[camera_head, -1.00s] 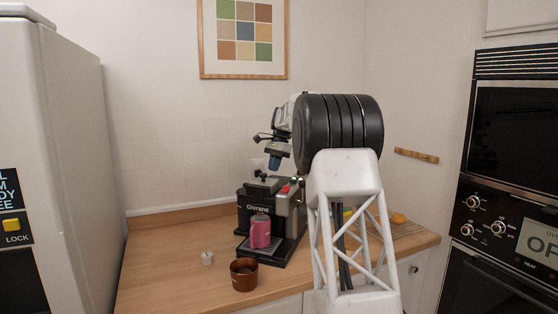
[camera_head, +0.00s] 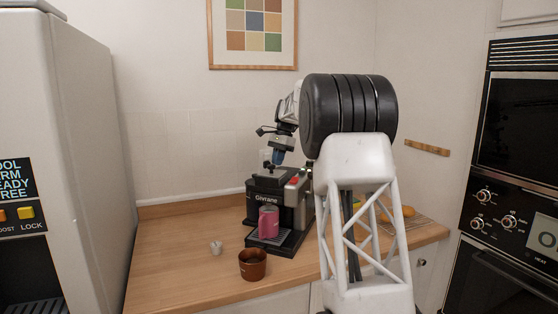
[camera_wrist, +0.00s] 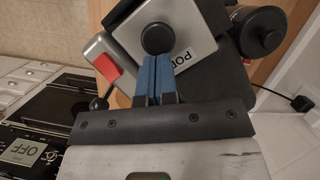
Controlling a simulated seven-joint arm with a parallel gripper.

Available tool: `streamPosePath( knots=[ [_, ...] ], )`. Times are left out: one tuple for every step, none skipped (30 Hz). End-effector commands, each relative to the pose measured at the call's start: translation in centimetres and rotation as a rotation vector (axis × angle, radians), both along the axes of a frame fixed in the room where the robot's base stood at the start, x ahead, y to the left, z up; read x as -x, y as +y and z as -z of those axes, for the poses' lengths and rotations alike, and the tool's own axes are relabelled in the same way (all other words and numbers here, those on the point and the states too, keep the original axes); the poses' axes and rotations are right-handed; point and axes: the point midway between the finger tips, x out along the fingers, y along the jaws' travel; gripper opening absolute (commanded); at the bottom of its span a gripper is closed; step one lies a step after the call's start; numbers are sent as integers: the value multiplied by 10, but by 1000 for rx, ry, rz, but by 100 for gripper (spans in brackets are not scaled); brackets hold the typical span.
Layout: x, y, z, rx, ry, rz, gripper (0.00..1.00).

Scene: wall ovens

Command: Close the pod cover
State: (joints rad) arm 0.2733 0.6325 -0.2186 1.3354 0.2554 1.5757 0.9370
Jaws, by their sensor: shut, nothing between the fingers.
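The coffee machine (camera_head: 284,208), black and grey with the name "Givrane", stands on the wooden counter. Its pod cover (camera_head: 268,182) is on top, a plate with a dark round knob. In the wrist view the pod cover (camera_wrist: 188,42) is a grey plate marked with partly hidden letters, and the black knob (camera_wrist: 157,39) is just beyond my fingertips. My gripper (camera_head: 277,157) is above the cover, pointing down. In the wrist view my gripper (camera_wrist: 152,76) has its blue fingers together with nothing between them. I cannot tell whether the fingertips touch the cover.
A pink canister (camera_head: 268,222) stands on the machine's drip tray. A brown cup (camera_head: 252,264) and a small white cup (camera_head: 216,247) stand on the counter in front and left.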

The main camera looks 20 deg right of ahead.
Motion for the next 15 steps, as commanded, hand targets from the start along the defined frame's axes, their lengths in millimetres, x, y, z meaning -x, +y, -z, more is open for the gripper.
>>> streamPosePath(
  knots=[
    [2, 4, 1, -1, 1, -1, 0],
    [3, 5, 1, -1, 1, -1, 0],
    [5, 7, 1, -1, 1, 0, 0],
    [6, 8, 1, -1, 1, 0, 0],
    [7, 9, 2, -1, 1, 0, 0],
    [8, 11, 3, -1, 2, -1, 0],
    [8, 11, 3, -1, 2, -1, 0],
    [9, 12, 3, -1, 3, -1, 0],
    [9, 13, 4, -2, 4, -1, 0],
    [9, 13, 4, -2, 4, -1, 0],
    [9, 13, 4, -2, 5, -1, 0],
    [9, 13, 5, -3, 5, -1, 0],
    [9, 13, 5, -2, 6, -2, 0],
    [9, 13, 5, -2, 6, -2, 0],
    [9, 13, 6, -3, 7, -2, 0]
  ],
)
